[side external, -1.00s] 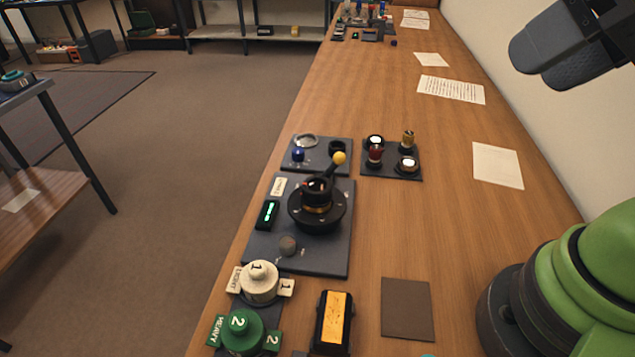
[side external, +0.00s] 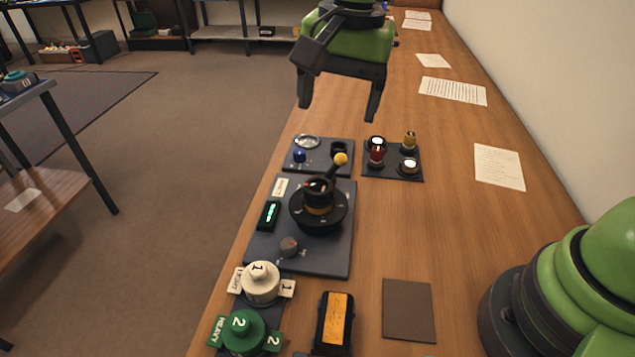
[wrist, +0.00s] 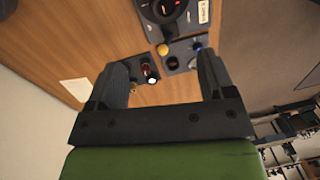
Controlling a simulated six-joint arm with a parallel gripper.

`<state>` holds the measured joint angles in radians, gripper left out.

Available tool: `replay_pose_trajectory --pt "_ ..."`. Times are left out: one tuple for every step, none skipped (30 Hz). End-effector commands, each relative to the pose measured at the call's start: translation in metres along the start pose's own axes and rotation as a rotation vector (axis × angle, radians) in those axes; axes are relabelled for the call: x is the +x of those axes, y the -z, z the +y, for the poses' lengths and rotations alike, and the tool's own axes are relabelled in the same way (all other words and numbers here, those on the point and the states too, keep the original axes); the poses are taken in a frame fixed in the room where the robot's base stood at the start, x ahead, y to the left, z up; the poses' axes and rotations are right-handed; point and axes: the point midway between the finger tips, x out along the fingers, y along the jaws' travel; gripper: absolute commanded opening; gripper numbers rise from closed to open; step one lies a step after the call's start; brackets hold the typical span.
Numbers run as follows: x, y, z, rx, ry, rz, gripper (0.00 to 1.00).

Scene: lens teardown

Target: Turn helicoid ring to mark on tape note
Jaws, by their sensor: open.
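The black helicoid ring (side external: 318,207) stands on a dark base plate (side external: 268,252) in the side view. A lever with a yellow knob (side external: 340,159) sticks up from it towards the upper right. In the wrist view the ring (wrist: 163,8) is at the top edge, partly cut off, with the yellow knob (wrist: 164,49) below it. A small pale tape note (side external: 280,187) lies at the plate's upper left; its writing is too small to read. My gripper (side external: 340,110) is open and empty, in the air beyond the ring, fingers pointing down. It touches nothing.
A dark tray with a lens ring (side external: 306,141) and blue piece, and another with red and brass parts (side external: 376,157), sit beyond the plate. A white weight (side external: 261,281), a green weight (side external: 243,331) and an orange-screened box (side external: 336,320) stand in front.

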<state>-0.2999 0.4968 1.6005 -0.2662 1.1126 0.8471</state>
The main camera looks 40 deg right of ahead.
Motion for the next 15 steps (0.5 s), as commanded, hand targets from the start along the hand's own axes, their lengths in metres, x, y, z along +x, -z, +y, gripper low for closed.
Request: replay_pose_trajectory --pt "0.017 -0.001 -0.007 0.021 -0.032 -0.006 0.76" --pt "0.024 -0.002 -0.011 0.034 -0.046 -0.006 0.76" --pt "0.032 -0.003 -0.014 0.051 -0.062 -0.007 0.76" --pt "0.037 -0.004 -0.016 0.062 -0.072 -0.008 0.76" --pt "0.042 -0.004 -0.018 0.070 -0.080 -0.008 0.76" --pt "0.047 -0.005 -0.019 0.080 -0.089 -0.007 0.76" --pt "0.049 -0.005 -0.020 0.085 -0.094 -0.006 0.76" --pt "0.051 -0.005 -0.021 0.088 -0.096 -0.006 0.76" --pt "0.055 -0.005 -0.021 0.091 -0.101 -0.006 0.76" --pt "0.057 -0.006 -0.021 0.093 -0.102 -0.006 0.76" --pt "0.060 -0.006 -0.021 0.094 -0.102 -0.006 0.76" --pt "0.064 -0.006 -0.020 0.094 -0.103 -0.007 0.76" --pt "0.069 -0.006 -0.020 0.094 -0.104 -0.007 0.76" --pt "0.073 -0.006 -0.019 0.093 -0.105 -0.008 0.76" --pt "0.080 -0.006 -0.018 0.093 -0.105 -0.007 0.76"
